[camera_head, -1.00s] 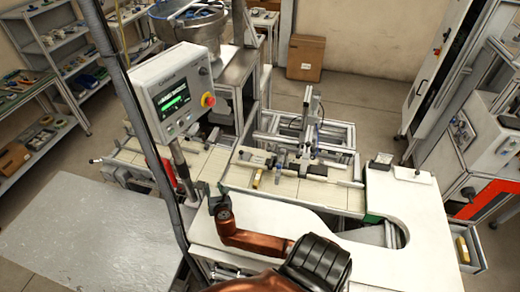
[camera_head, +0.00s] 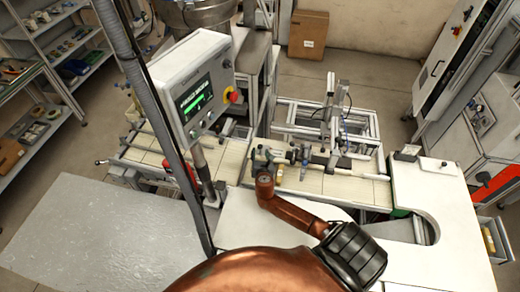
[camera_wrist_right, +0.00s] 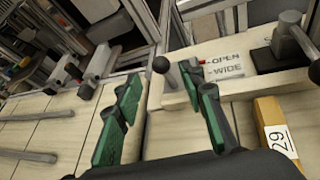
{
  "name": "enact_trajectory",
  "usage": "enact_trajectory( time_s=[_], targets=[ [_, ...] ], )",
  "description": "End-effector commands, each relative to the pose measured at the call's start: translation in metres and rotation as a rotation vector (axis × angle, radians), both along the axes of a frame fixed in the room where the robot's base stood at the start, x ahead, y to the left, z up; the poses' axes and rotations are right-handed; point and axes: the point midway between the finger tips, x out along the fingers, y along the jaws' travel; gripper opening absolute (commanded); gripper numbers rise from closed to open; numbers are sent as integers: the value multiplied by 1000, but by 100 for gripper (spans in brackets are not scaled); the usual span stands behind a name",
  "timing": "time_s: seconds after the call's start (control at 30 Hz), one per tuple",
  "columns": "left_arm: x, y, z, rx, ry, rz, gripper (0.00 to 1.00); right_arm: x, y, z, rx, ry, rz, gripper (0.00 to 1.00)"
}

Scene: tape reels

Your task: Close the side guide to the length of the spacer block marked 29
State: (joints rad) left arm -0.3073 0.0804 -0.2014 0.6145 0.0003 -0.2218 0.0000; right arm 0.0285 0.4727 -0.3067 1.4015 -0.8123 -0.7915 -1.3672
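The spacer block marked 29 (camera_wrist_right: 278,135) is yellow-tan with a white label and lies at the lower right of the right wrist view, beside my right finger. It shows small in the head view (camera_head: 279,173). The pale side guide piece (camera_wrist_right: 240,85) carries an "OPEN - WIDE" label, a dark clamp lever (camera_wrist_right: 292,45) and a black ball knob (camera_wrist_right: 160,65). My right gripper (camera_wrist_right: 163,85) is open, its green-padded fingers apart and the knob showing between and beyond their tips. It is over the conveyor in the head view (camera_head: 262,162). My left gripper is not in view.
The tiled conveyor (camera_head: 355,188) runs across the middle, with an upright metal fixture (camera_head: 335,110) behind it. A control panel (camera_head: 190,85) on a post stands left. A white curved worktop (camera_head: 430,180) is at right. Metal rods (camera_wrist_right: 28,156) lie left of the gripper.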

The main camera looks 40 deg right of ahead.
Motion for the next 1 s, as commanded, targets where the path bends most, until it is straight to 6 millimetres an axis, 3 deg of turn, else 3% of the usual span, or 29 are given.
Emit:
enact_trajectory(
  time_s=[0.13,0.3,0.5,0.63,1.0],
  targets=[
    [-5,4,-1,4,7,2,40,16,-13,-8,-1,0,-2,37],
    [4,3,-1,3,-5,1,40,26,-19,-13,0,0,-1,37],
    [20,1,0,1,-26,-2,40,29,-19,-14,2,0,2,37],
    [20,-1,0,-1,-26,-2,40,29,-18,-14,2,0,3,36],
    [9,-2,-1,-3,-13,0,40,29,-18,-14,1,1,3,11]
  ],
)
